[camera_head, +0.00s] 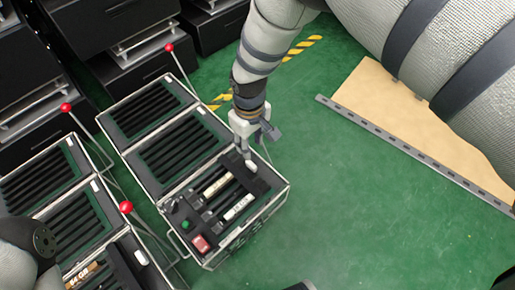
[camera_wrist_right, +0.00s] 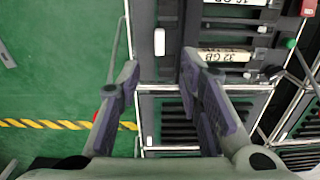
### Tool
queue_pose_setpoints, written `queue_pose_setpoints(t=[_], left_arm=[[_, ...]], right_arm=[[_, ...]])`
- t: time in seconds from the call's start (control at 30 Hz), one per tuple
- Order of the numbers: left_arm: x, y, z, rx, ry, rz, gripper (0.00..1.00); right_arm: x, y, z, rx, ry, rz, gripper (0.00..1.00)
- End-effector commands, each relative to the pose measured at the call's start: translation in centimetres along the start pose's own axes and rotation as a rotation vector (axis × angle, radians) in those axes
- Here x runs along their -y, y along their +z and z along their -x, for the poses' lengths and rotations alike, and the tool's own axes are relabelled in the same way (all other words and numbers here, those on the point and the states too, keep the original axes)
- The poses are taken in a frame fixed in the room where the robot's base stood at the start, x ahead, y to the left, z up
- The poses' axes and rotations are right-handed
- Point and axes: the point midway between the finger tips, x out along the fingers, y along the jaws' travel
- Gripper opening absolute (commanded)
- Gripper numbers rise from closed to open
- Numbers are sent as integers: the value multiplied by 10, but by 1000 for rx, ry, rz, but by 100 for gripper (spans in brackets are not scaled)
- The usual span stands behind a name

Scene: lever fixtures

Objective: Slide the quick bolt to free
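A black panel in a metal-framed case (camera_head: 275,205) holds two bars with white labels (camera_head: 238,207), one reading 32 GB in the right wrist view (camera_wrist_right: 222,56). A small white handle (camera_wrist_right: 159,41) stands on a dark strip beside the bars; it also shows in the head view (camera_head: 250,166). I cannot tell for sure which part is the quick bolt. My right gripper (camera_head: 250,138) is above this end of the panel. In its wrist view the fingers (camera_wrist_right: 158,78) are spread, with nothing between them and the white handle ahead of the gap. My left gripper is not visible.
A green button (camera_head: 185,224) and a red block (camera_head: 201,243) sit at the panel's near-left end. Slotted black trays (camera_head: 180,155) adjoin it. Red-knobbed levers (camera_head: 126,207) stand to the left. Green floor is open to the right, up to a metal rail (camera_head: 415,153).

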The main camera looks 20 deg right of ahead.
Motion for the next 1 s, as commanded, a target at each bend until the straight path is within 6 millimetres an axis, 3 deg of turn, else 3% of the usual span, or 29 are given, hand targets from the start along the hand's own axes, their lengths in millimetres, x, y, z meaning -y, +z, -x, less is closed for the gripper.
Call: queue_pose_setpoints(t=[0.17,0.4,0.53,0.7,0.93,0.97,1.0], left_arm=[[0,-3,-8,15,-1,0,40],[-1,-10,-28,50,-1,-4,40],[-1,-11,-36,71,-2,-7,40],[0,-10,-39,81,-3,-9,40],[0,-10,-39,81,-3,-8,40],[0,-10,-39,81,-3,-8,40],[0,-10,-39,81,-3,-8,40]], right_arm=[[0,-5,-18,0,2,5,33],[0,-4,-83,2,0,3,33],[-1,-4,-106,0,1,3,33],[-1,-5,-119,-2,2,2,33],[-1,-5,-118,-4,3,3,33],[-1,-5,-118,-4,3,3,31],[-1,-5,-118,-4,3,3,22]])
